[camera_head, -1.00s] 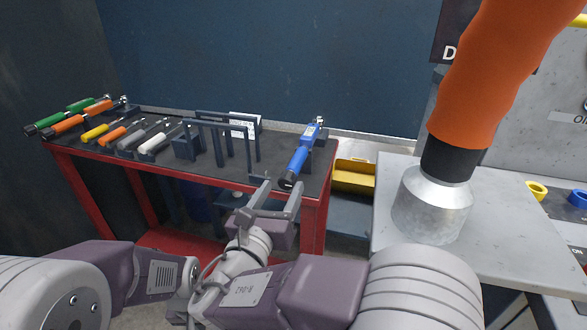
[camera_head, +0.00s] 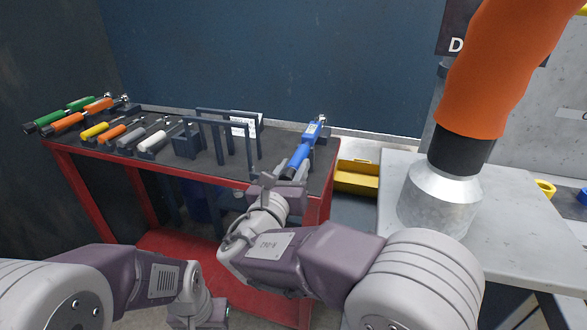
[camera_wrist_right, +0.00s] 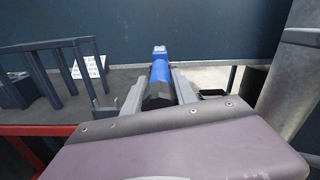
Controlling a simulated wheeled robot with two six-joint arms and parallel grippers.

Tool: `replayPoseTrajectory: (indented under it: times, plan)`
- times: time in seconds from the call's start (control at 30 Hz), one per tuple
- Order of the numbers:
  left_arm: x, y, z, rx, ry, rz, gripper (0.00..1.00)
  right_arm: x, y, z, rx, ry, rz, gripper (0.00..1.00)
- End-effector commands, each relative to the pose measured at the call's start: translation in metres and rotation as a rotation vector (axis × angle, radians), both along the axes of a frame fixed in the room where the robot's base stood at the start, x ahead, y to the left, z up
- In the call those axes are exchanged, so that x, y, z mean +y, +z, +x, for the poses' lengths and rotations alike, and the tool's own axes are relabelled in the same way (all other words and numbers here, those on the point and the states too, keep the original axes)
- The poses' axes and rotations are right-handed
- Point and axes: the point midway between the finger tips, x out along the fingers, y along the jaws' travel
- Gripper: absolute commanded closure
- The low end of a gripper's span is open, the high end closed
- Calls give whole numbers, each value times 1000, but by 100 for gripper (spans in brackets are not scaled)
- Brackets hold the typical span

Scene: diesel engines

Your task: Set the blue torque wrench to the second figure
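The blue torque wrench (camera_head: 305,147) lies on the dark top of the red cart (camera_head: 320,188), near its right end. Its black handle end points toward me, and its metal head is at the far end. My right gripper (camera_head: 284,174) is at the handle's near end. In the right wrist view, the wrench (camera_wrist_right: 160,75) lies between the two fingers (camera_wrist_right: 158,92), which stand apart on either side of its dark end; I see no clear grip. My left arm's end is low in the head view, with its fingers hidden.
Several other wrenches with green, orange, yellow, grey and white handles (camera_head: 150,140) lie left on the cart. A dark frame rack (camera_head: 222,140) with a white card (camera_head: 244,124) stands left of the blue wrench. A yellow bin (camera_head: 357,176) and a grey bench (camera_head: 510,215) are to the right.

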Motion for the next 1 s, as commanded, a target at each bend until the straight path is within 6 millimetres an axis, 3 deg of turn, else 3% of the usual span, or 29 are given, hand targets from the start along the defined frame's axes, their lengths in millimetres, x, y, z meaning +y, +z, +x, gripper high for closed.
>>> replayPoseTrajectory:
  times: [0.37, 1.0]
  plan:
    - [0, -13, 0, 0, 0, 0, 64, 0, -3, 0, -34, 0, 107, 100]
    - [0, -74, 0, 0, 0, 0, 64, 0, -6, 0, -215, 1, 662, 100]
